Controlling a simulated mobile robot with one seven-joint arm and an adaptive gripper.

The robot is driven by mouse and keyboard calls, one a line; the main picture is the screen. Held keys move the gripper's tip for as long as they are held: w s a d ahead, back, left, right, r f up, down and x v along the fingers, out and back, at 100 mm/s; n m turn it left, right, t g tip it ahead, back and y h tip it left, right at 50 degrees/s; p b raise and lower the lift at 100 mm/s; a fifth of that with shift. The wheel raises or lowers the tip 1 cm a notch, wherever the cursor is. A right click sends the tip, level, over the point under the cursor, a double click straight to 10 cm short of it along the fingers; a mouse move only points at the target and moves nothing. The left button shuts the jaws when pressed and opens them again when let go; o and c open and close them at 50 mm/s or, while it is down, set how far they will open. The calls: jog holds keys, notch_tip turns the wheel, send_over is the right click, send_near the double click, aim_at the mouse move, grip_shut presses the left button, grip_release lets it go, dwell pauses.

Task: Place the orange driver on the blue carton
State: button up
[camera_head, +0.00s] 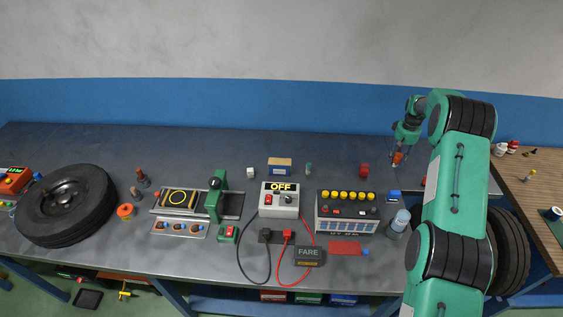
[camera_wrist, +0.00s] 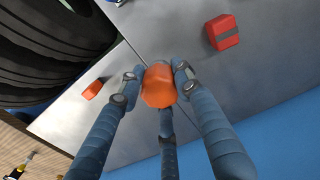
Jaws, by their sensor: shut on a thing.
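My gripper (camera_head: 398,152) is at the back right of the bench, beside my arm. In the wrist view my gripper (camera_wrist: 156,78) has its fingers shut around the orange driver (camera_wrist: 159,88). Its faceted orange end faces the camera, and the rest of it is hidden. The orange driver (camera_head: 397,159) shows small in the head view, seemingly above the bench top. A carton with a blue front and tan top (camera_head: 279,166) stands at the back middle, well left of my gripper. A small blue box (camera_head: 393,196) stands nearer, below my gripper in the picture.
A battery-like unit (camera_head: 347,210), a switch box marked OFF (camera_head: 280,199) and a green clamp (camera_head: 216,196) fill the middle. A small bottle (camera_head: 308,168) stands right of the carton.

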jog(key=s+a+r+n+p, duration=0.1)
jog(key=s+a+n, duration=0.15)
jog(key=a, duration=1.15)
jog(key=s+a+r+n, duration=0.1)
jog(key=a+n, duration=0.2)
jog(key=a, duration=1.1)
jog(key=s+a+n, duration=0.2)
jog(key=s+a, duration=0.3)
jog(key=a, duration=0.4)
jog(key=s+a+n+p, duration=0.1)
jog(key=s+a, duration=0.4)
jog(key=a, duration=0.5)
jog(key=shift+s+r+n, duration=0.2)
jog(key=shift+s+n, duration=0.1)
jog(key=shift+n, duration=0.25)
jog(key=shift+w+a, duration=0.1)
jog(key=p, duration=0.2)
send_over(286, 162)
jog(key=shift+w+f, duration=0.2)
jog(key=shift+f, duration=0.5)
jog(key=shift+f+p, duration=0.5)
jog(key=shift+f, duration=1.3)
